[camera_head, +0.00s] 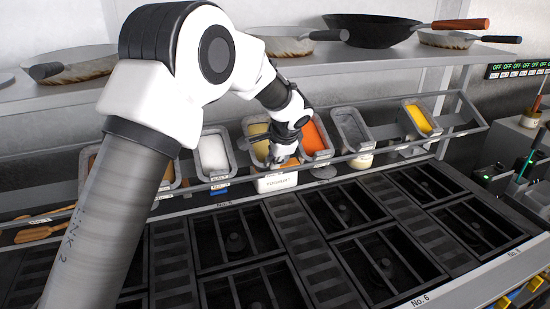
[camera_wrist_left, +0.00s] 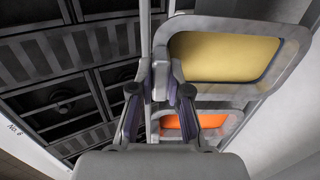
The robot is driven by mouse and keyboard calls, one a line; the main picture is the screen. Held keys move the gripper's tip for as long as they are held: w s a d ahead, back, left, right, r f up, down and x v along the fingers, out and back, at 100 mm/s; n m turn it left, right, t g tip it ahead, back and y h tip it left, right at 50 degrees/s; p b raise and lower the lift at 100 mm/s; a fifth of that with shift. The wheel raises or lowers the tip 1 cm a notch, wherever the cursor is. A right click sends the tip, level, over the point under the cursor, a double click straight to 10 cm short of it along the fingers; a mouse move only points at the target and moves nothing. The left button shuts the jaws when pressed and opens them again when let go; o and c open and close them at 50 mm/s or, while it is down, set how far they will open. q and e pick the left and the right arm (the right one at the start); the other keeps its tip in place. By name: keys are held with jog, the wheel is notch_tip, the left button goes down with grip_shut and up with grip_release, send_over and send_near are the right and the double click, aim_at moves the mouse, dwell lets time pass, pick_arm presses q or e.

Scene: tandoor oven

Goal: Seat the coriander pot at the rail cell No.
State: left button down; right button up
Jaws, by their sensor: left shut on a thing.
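My right gripper is not in view.
An orange-filled pot (camera_head: 314,138) sits close on the right, a white-filled pot (camera_head: 212,153) on the left. A grey pot (camera_head: 350,126) and a yellow-filled pot (camera_head: 418,118) stand further right. The rail's far right end (camera_head: 457,124) is free. Black burner grates (camera_head: 345,205) lie in front.

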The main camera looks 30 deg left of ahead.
pick_arm(q)
jog(key=shift+w+a+f, duration=0.3)
jog(key=shift+f, duration=0.3)
jog(key=c, duration=1.1)
grip_release()
jog(key=shift+o, duration=0.2)
jog(key=p+v, duration=0.4)
jog(key=v, duration=0.4)
jog(key=shift+f, duration=0.1)
jog(key=shift+d, duration=0.1)
